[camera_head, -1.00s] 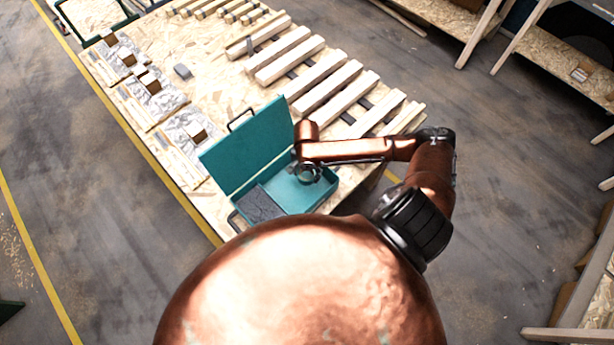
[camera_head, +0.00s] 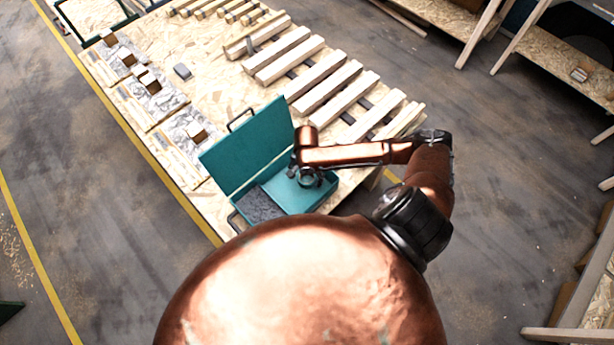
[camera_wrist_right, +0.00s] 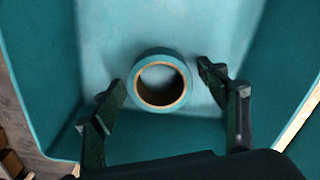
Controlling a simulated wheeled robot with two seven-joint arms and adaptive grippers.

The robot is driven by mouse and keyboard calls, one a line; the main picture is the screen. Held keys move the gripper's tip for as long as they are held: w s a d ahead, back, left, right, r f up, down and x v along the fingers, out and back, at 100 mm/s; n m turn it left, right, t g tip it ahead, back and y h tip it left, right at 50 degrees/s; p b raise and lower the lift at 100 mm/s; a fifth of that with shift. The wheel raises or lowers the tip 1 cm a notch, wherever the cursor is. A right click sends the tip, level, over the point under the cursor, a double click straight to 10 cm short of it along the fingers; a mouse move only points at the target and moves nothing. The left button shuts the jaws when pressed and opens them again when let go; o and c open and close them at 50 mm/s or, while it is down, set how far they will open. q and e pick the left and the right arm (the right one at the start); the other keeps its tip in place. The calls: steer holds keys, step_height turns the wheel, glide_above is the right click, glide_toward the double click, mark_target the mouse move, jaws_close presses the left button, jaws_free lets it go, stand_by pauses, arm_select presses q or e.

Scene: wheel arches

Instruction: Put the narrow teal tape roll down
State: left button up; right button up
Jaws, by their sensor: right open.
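The narrow teal tape roll (camera_wrist_right: 160,80) lies inside the open teal case (camera_head: 248,150), seen from above with its brown core ring facing up in the right wrist view. My right gripper (camera_wrist_right: 163,85) is open, with one finger on each side of the roll and a visible gap on both sides. In the head view my right gripper (camera_head: 308,178) is down over the case's tray, and the roll cannot be told apart there. My left gripper is not in view.
The case stands on a chipboard table (camera_head: 215,205) with its lid raised. A grey foam piece (camera_head: 257,206) fills part of its tray. Wooden slats (camera_head: 325,92) lie behind it, and small wooden blocks (camera_head: 196,133) on silvery sheets stand to the left.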

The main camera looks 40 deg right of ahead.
steer(key=shift+r, duration=0.1)
step_height(320, 180, up, 12)
steer(key=p, duration=0.1)
stand_by(0.4)
